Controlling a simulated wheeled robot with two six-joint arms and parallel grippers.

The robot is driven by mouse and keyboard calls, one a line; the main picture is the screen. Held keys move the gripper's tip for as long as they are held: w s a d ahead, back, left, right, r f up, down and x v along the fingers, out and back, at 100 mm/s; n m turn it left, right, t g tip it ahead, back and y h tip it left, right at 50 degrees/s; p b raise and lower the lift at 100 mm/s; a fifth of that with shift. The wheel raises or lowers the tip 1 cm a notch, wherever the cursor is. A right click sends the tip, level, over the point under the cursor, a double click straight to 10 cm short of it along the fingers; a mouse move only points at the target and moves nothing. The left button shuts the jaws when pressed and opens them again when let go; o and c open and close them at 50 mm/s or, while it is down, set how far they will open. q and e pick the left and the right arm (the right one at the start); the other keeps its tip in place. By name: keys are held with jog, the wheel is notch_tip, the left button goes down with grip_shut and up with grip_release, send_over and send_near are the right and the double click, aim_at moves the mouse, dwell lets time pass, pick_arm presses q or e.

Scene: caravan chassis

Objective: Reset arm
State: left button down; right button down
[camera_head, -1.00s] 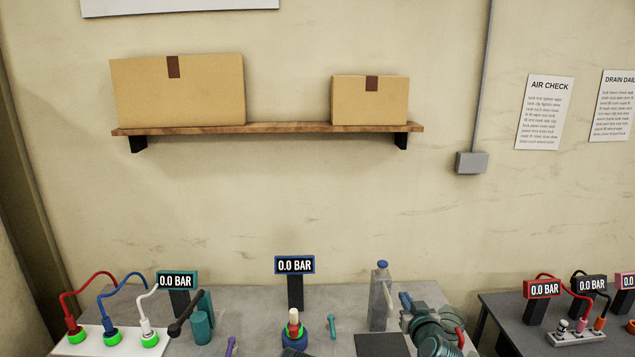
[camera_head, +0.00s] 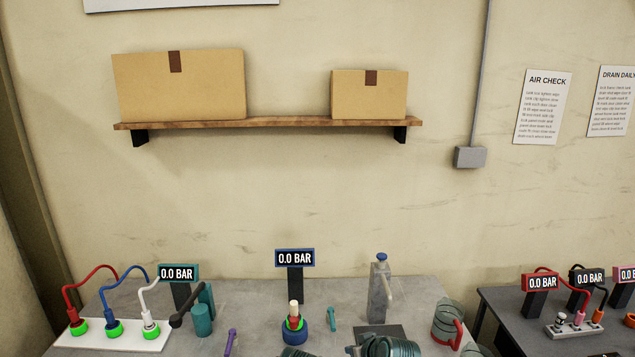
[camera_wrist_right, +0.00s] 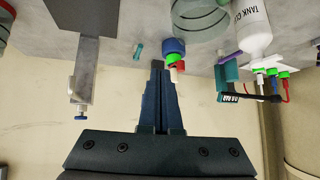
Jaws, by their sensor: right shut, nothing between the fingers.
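My right gripper (camera_wrist_right: 158,98) shows in the right wrist view. Its two dark fingers are together, with nothing visible between them. The fingertips appear close to a round stand with blue, green and red rings (camera_wrist_right: 174,50), which may simply lie behind them; contact cannot be told. My left gripper is not in view.
The grey workbench holds a ringed stand (camera_head: 295,330), a pump-topped post (camera_head: 380,290), a jar with a red handle (camera_head: 447,326) and a white board with cables (camera_head: 112,338). A wall shelf (camera_head: 270,124) carries two boxes. The wall space above the bench is open.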

jog(key=s+a+f+g+h+b, duration=0.1)
jog(key=s+f+g, duration=0.3)
jog(key=s, duration=0.4)
jog(key=s+a+f+g+h, duration=0.1)
jog(key=s+f+g+h, duration=0.3)
jog(key=s, duration=0.5)
jog(key=shift+s+a+f+g+b, duration=0.3)
jog(key=shift+a+f+g+b, duration=0.05)
jog(key=shift+a+g+b, duration=0.05)
dwell(0.6)
